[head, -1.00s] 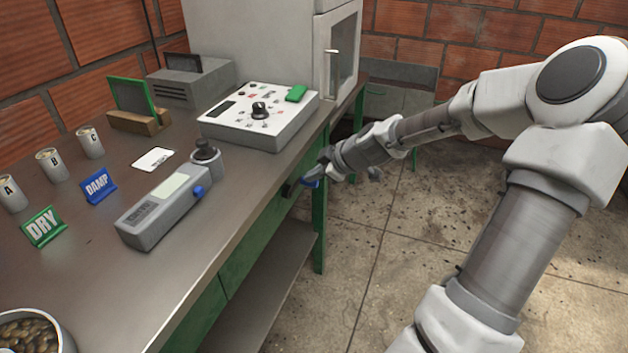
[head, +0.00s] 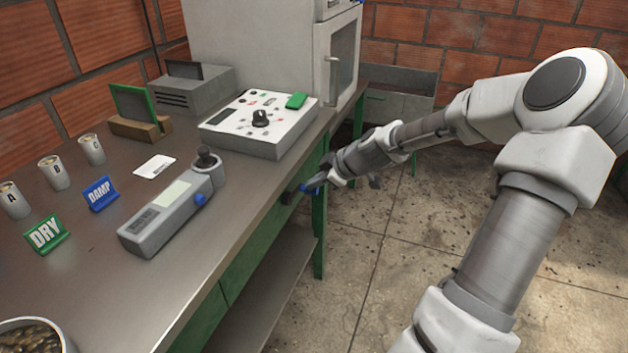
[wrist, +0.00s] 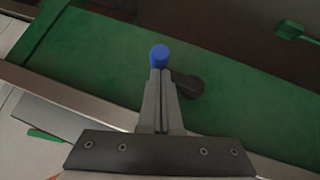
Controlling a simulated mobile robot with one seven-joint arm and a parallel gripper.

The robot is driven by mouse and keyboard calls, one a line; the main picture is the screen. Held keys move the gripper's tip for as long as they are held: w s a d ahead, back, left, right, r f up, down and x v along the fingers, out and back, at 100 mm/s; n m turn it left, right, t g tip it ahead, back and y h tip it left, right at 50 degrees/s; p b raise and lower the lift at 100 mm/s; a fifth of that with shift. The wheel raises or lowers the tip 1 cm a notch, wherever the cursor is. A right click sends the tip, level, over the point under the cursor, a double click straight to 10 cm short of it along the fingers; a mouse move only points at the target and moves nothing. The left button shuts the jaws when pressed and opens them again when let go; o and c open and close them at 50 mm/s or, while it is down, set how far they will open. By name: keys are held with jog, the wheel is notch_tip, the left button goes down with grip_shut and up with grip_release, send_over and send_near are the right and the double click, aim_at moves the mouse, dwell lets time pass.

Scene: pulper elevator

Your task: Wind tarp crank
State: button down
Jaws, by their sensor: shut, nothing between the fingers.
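A small blue cylindrical knob (head: 309,188) sits at the green front under the bench edge, beside a dark fitting (head: 291,197). I cannot tell for sure whether these are the crank. My gripper (head: 327,182) reaches in from the right at the knob. In the wrist view the blue knob (wrist: 159,55) stands just past my gripper's tips (wrist: 160,74), and the fingers are together with nothing between them. I cannot tell whether the tips touch the knob. The dark fitting (wrist: 188,84) lies right of the fingers against the green panel. No tarp is plainly visible.
The bench (head: 190,258) holds a grey handheld meter (head: 165,215), a white dial box (head: 258,125), DRY (head: 46,234) and DAMP (head: 100,193) signs, and several small cups. A white cabinet (head: 255,45) stands behind. The floor (head: 400,235) right of the bench is clear.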

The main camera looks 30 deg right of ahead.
aim_at(317, 190)
jog(key=shift+w+d+f+m+g+y+p, duration=0.2)
jog(key=shift+f+m+g+y+p, duration=0.25)
jog(key=shift+p, duration=0.75)
jog(key=shift+d+f+m+g+y+p, duration=0.1)
jog(key=shift+f+m+g+y+p, duration=0.2)
jog(key=shift+g+y+p, duration=0.4)
notch_tip(317, 190, down, 2)
jog(key=shift+w+m+g+y+p, duration=0.1)
jog(key=shift+m+g+y+p, duration=0.6)
jog(key=shift+y+p, duration=0.45)
jog(key=f+m+g+y, duration=0.1)
jog(key=f+m+y+b, duration=0.1)
jog(key=y, duration=0.1)
jog(key=s+a+f+m+g+y+b, duration=0.1)
jog(key=y, duration=0.1)
jog(key=shift+f+g, duration=0.3)
jog(key=shift+g, duration=0.05)
jog(key=shift+s+a+f, duration=0.1)
jog(key=shift+s+a, duration=0.05)
